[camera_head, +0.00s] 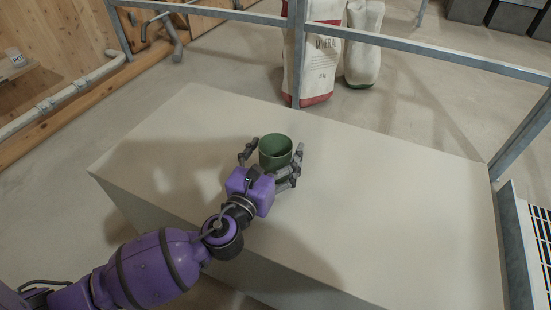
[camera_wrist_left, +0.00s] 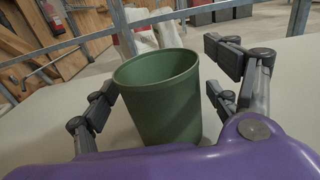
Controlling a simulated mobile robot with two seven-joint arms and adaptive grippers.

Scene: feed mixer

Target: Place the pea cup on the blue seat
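A green cup (camera_head: 275,152), which I take as the pea cup, stands upright on the pale block-like table (camera_head: 400,200). It also shows in the left wrist view (camera_wrist_left: 165,100). No peas can be made out inside it. My left gripper (camera_head: 273,155) is open, with its dark fingers on either side of the cup. In the left wrist view gaps show between the fingers and the cup wall. No blue seat is in view. My right gripper is not in view.
A metal rail frame (camera_head: 430,54) runs behind the table, with a post at its far edge. Feed sacks (camera_head: 318,60) stand on the floor beyond. A dark grating (camera_head: 541,240) lies at the right. The tabletop around the cup is clear.

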